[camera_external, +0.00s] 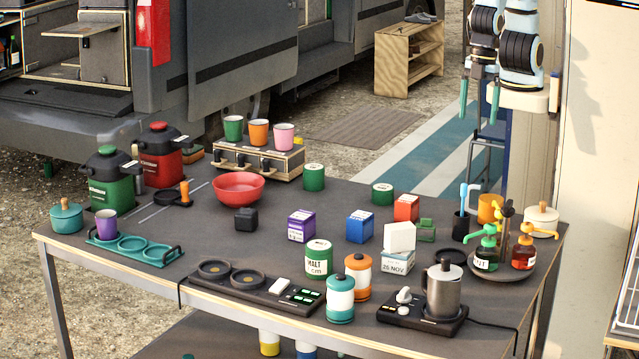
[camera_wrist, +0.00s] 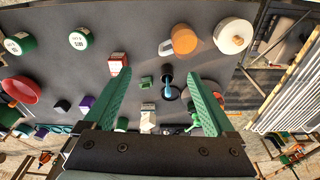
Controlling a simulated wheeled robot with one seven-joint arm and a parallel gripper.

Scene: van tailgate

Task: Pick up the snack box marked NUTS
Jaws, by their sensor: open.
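Several small boxes stand on the dark table: a purple box (camera_external: 302,226), a blue box (camera_external: 360,227), an orange-red box (camera_external: 406,208) and a white box (camera_external: 399,237) on top of a box with a date label (camera_external: 397,261). Their markings are too small to read, so I cannot tell which says NUTS. My gripper (camera_external: 478,102) is open and empty, high above the table's back right. In the wrist view my gripper (camera_wrist: 160,108) points down with its green fingers apart. The red box (camera_wrist: 118,64) lies beyond the left finger; the white box (camera_wrist: 148,116) shows between the fingers.
The table (camera_external: 330,200) is crowded. A cup with a blue brush (camera_external: 462,223), an orange mug (camera_external: 490,208), a white pot (camera_external: 541,220) and a tray of pump bottles (camera_external: 500,266) stand at the right. Green tins (camera_external: 382,193) stand behind the boxes. A steel pot (camera_external: 444,288) stands in front.

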